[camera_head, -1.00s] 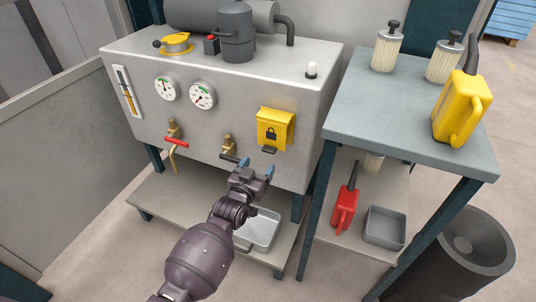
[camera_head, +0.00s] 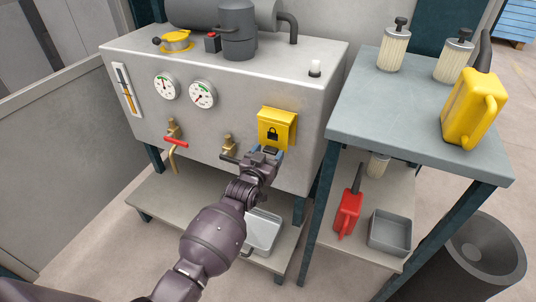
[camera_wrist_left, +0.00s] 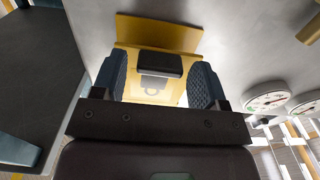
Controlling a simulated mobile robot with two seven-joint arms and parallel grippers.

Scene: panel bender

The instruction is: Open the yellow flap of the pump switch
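The yellow flap (camera_head: 277,127) with a black padlock symbol is closed on the front of the grey tank, below its top edge. It also shows in the left wrist view (camera_wrist_left: 150,96), with a dark tab (camera_wrist_left: 155,66) at its lower edge. My left gripper (camera_head: 268,153) is at the lower edge of the flap. Its two blue fingers are apart, one on each side of the dark tab, with a small gap visible on both sides. The pump switch itself is hidden behind the flap. My right gripper is not in view.
A brass valve (camera_head: 228,145) sits just left of my left gripper, and a red-handled tap (camera_head: 175,141) farther left. Two gauges (camera_head: 203,94) are above them. A side table (camera_head: 400,120) with filters and a yellow can (camera_head: 472,105) stands close on the right.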

